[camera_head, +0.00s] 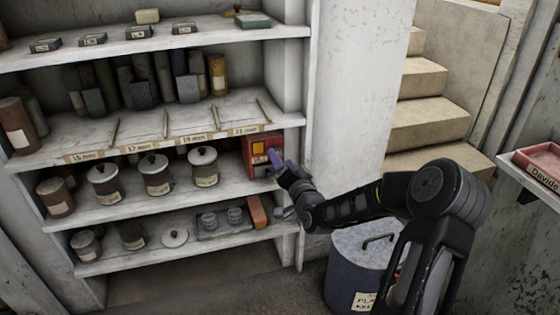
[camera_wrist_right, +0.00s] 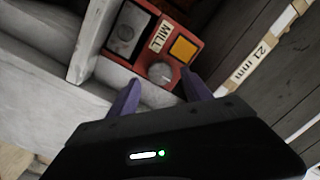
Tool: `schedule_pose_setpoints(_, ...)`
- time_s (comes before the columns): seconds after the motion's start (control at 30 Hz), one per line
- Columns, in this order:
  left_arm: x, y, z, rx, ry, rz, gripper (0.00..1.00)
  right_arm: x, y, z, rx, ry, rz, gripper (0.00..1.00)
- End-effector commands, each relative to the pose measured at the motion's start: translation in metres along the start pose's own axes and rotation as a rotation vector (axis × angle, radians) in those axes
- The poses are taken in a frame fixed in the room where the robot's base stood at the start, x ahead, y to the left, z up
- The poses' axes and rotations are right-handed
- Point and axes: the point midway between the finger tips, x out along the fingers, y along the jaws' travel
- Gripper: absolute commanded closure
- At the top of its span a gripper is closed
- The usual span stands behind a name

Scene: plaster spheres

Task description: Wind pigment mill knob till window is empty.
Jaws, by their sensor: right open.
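The pigment mill (camera_head: 248,160) is a red box at the right end of the middle shelf. In the right wrist view the mill (camera_wrist_right: 178,18) appears tilted, with a "MILL" label. Its square window (camera_wrist_right: 183,49) shows solid orange-yellow; the window also shows in the head view (camera_head: 259,148). The pale round knob (camera_wrist_right: 160,73) is beside the window. My right gripper (camera_wrist_right: 160,80) is open, its purple fingers in front of the mill with the knob between them in the picture; I cannot tell whether they touch it. In the head view my right gripper (camera_head: 276,161) partly hides the mill's front.
Lidded jars (camera_head: 156,178) stand left of the mill. A shelf upright (camera_head: 288,150) is close on its right. An orange block (camera_head: 256,211) stands on the shelf below. A blue-grey bin (camera_head: 350,265) is on the floor under my right arm.

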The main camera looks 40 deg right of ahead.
Motion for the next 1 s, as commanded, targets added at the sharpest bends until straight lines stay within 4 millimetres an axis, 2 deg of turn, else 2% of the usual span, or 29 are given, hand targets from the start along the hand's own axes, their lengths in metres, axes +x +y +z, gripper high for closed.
schedule_pose_setpoints(0.17, 0.005, -0.002, -0.001, -0.001, 0.003, 0.000, 0.44, 0.018, 0.000, 0.001, 0.002, 0.000, -0.001, 0.43)
schedule_pose_setpoints(0.47, 0.005, -0.002, -0.001, -0.001, 0.003, 0.000, 0.44, 0.020, 0.000, 0.000, 0.001, -0.001, 0.000, 0.43)
schedule_pose_setpoints(1.0, 0.005, -0.002, -0.001, 0.000, 0.003, 0.000, 0.44, 0.020, 0.000, 0.000, 0.001, -0.001, 0.000, 0.87)
